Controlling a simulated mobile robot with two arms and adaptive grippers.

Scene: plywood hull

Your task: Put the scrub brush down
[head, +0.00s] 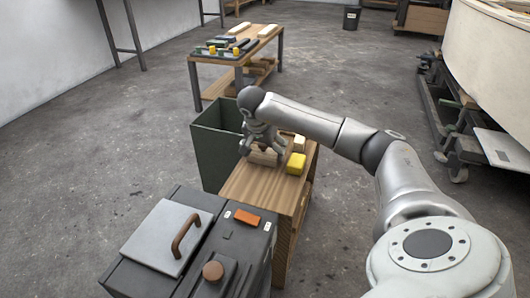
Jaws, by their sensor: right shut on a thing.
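My right gripper (259,149) is low over the near wooden bench (245,184), beside a dark green bin. It is shut on a small tan thing (267,157), which looks like the scrub brush. The fingers cover part of it. I cannot tell whether it touches the bench top. My left gripper is not in view.
A yellow block (295,164) and a cream block (299,143) sit on the bench, right of the gripper. The open green bin (213,157) stands left. A dark cabinet (222,262) with a lidded top is in front. A farther bench (232,55) holds tools.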

